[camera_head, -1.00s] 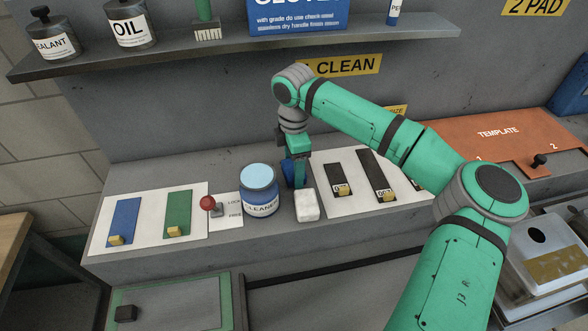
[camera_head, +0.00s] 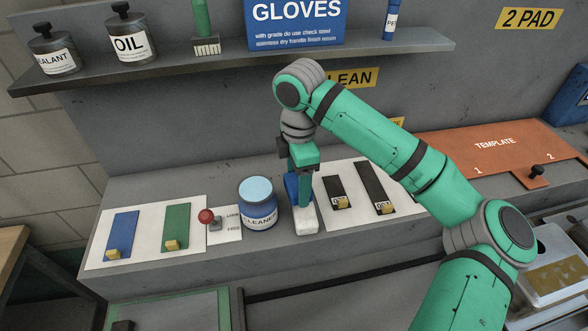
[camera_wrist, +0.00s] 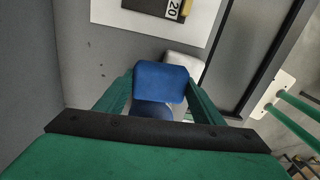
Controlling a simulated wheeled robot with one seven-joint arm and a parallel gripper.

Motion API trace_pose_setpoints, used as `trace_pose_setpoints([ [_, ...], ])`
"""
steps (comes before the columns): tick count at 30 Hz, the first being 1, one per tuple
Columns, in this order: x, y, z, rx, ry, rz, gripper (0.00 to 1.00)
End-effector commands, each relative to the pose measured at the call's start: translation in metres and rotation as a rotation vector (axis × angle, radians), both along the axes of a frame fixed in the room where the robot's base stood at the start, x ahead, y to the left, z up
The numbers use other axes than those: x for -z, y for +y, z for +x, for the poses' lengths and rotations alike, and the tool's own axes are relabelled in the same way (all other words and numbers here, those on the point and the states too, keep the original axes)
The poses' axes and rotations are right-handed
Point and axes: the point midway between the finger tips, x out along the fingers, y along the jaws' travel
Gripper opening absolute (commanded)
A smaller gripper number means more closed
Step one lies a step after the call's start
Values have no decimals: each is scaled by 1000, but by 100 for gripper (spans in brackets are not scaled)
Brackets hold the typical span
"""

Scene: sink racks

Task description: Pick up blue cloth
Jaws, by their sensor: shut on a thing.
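The blue cloth (camera_wrist: 160,82) is a small folded-looking blue block between the two fingers of my gripper (camera_wrist: 160,98) in the wrist view. My gripper is shut on it. In the head view my gripper (camera_head: 301,192) points down at the counter, and part of the blue cloth (camera_head: 291,187) shows at its left. The rest is hidden behind a finger. I cannot tell whether the cloth touches the counter. A white block (camera_head: 305,221) lies just in front of it and also shows in the wrist view (camera_wrist: 184,67).
A blue-labelled cleaner jar (camera_head: 258,206) stands close to the left of my gripper. A red-knobbed lever (camera_head: 207,217) is farther left. A panel with dark slots (camera_head: 357,212) lies to the right. A shelf (camera_head: 230,52) with bottles runs above.

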Motion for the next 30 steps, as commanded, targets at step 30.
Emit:
trace_pose_setpoints([
  [30, 0, -26, -129, 0, 0, 0, 40],
])
